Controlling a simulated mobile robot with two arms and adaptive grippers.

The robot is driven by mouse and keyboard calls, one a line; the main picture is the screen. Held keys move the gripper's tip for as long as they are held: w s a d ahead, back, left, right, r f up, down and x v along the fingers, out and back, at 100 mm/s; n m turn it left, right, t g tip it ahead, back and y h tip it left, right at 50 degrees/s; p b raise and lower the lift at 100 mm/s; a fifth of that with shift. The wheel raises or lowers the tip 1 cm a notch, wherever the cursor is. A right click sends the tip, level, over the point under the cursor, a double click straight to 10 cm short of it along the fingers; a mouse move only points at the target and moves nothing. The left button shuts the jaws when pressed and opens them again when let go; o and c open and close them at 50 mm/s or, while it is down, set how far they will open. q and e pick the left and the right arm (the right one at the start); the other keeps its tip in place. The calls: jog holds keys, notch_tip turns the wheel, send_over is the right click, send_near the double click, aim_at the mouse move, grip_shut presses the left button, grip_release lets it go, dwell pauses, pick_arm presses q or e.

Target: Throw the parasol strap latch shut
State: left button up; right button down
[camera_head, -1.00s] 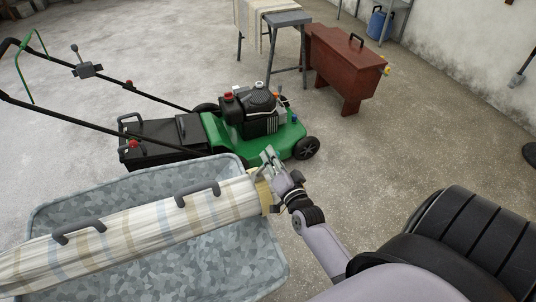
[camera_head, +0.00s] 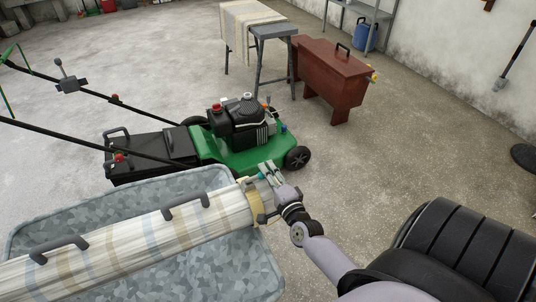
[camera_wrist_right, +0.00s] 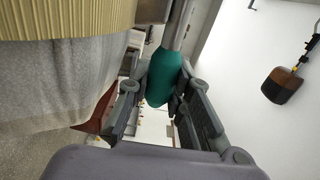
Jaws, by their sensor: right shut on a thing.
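The striped, furled parasol (camera_head: 130,238) lies along a mottled grey metal tub, with two dark grey handles on its upper side. A yellowish strap (camera_head: 254,203) goes around its right end; the ribbed yellow band (camera_wrist_right: 65,18) fills the upper left of the right wrist view. The latch shows as a teal grip (camera_wrist_right: 162,78) on a metal rod. My right gripper (camera_head: 268,173) is at the strap end of the parasol, shut on the teal grip, which sits between its fingers (camera_wrist_right: 163,95). The latch's catch is not clear. My left gripper is out of view.
The tub (camera_head: 215,270) stands below the parasol. A green lawn mower (camera_head: 240,150) with a black box is close behind it. A red-brown cabinet (camera_head: 325,80) and a cloth-draped table (camera_head: 272,33) stand farther back. The floor right of the mower is clear.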

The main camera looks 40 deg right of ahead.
jog(key=shift+f, duration=0.15)
dwell(0.3)
jog(key=c, duration=1.4)
grip_release()
